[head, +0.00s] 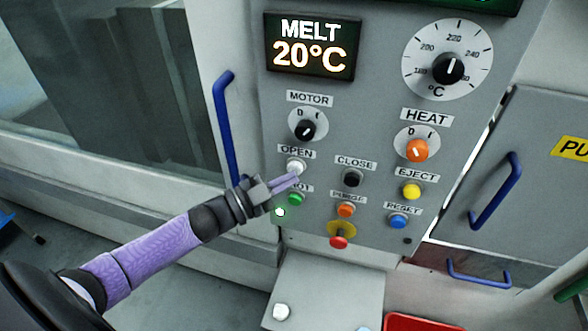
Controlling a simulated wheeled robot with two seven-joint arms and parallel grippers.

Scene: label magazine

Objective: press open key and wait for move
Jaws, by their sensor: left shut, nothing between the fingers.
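The white OPEN key (295,166) sits under its OPEN label on the grey control panel (375,120). My left gripper (296,180) is shut and empty, with its fingertips at the lower edge of this key. I cannot tell whether the fingertips touch or press it. The black CLOSE key (352,177) is to the right. The green key (296,199) is just below my fingers, its label partly covered by them. My right gripper is not in view.
The display (310,45) reads MELT 20°C. Yellow EJECT (411,190), orange PURGE (346,209) and blue RESET (398,221) keys and a red mushroom button (339,241) are close by. A blue handle (226,125) stands left of the panel, another (497,190) at right.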

